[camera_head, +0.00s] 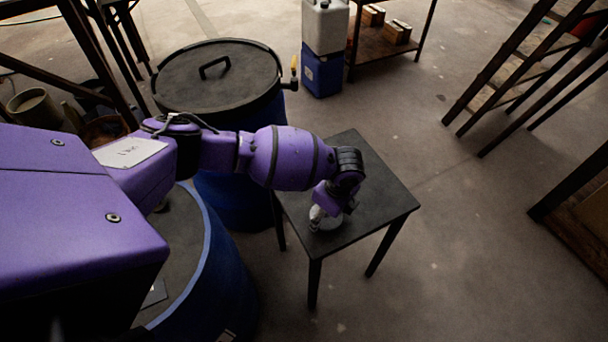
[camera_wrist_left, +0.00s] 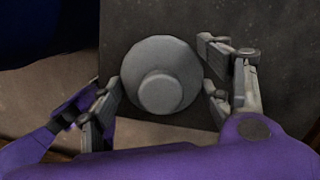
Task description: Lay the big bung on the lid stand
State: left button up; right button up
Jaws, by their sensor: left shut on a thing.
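The big bung (camera_wrist_left: 160,62) is a grey round disc with a smaller round knob in its middle. My left gripper (camera_wrist_left: 161,88) is shut on it, with fingers on both sides of the bung in the left wrist view. In the head view, the left gripper (camera_head: 322,211) points down over the lid stand (camera_head: 385,204), a small dark square table. Only part of the bung (camera_head: 333,223) shows there, low over the stand's top. I cannot tell whether it touches the top. The stand's dark top also fills much of the wrist view (camera_wrist_left: 284,55). My right gripper is not in view.
A blue vat with a dark handled lid (camera_head: 215,80) stands behind my left arm. Another blue vat (camera_head: 215,285) stands at the stand's left. A blue container (camera_head: 322,72) and shelf (camera_head: 385,45) are behind. Clear floor lies right of the stand.

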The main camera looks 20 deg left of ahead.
pick_arm(q)
jog(key=shift+w+f, duration=0.1)
jog(key=shift+f, duration=0.05)
jog(key=shift+f, duration=0.15)
jog(key=o, duration=1.1)
jog(key=shift+o, duration=0.2)
